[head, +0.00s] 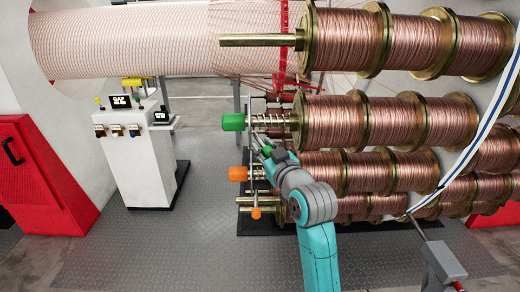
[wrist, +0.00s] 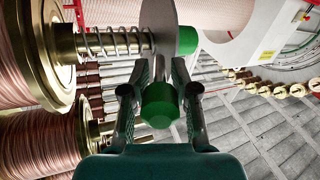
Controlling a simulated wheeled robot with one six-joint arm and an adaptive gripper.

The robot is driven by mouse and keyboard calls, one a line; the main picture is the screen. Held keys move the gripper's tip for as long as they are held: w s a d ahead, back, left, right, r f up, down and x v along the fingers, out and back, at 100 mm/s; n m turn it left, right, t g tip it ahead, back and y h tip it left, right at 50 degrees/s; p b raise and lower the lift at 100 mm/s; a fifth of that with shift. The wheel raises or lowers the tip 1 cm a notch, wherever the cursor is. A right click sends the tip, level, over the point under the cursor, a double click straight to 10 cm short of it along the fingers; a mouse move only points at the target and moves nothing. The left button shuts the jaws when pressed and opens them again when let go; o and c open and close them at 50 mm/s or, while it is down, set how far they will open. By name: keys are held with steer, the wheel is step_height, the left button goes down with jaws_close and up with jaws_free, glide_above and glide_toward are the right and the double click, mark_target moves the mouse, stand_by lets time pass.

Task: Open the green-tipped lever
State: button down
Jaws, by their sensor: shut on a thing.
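The green-tipped lever's green cylindrical tip (wrist: 160,104) sits between the two fingers of my gripper (wrist: 160,92) in the wrist view. My gripper is shut on this tip. The lever's grey arm runs up from the tip to a grey disc (wrist: 160,22) at the end of a spring-wound spool shaft (wrist: 115,42). A green cap (wrist: 187,40) sits on the disc's far side. In the head view the green cap (head: 233,122) is at the left end of the middle copper spool row. My gripper (head: 264,146) is just below and right of it, with the tip (head: 267,150) small and partly hidden.
Copper spools (head: 345,121) in rows fill the right, close to my arm. An orange cap (head: 237,173) and orange-tipped lever (head: 256,213) are below. A bare shaft (head: 255,40) juts out above. A white control console (head: 140,155) stands left; the floor between is clear.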

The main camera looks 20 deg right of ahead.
steer(key=shift+w+d+n+g+y, duration=0.15)
steer(key=shift+d+n+g+y, duration=0.35)
steer(key=shift+n+y, duration=0.7)
steer(key=shift+w+d+n+g+y, duration=0.2)
steer(key=shift+d+n+g+y, duration=0.5)
steer(key=shift+y, duration=0.85)
steer(key=shift+w+d+n+g+y, duration=0.15)
steer(key=shift+d+n+g+y, duration=0.2)
steer(key=shift+n+y, duration=0.9)
steer(key=c, duration=1.2)
jaws_free()
steer(key=shift+d, duration=0.1)
steer(key=shift+r, duration=0.1)
steer(key=v, duration=1.2)
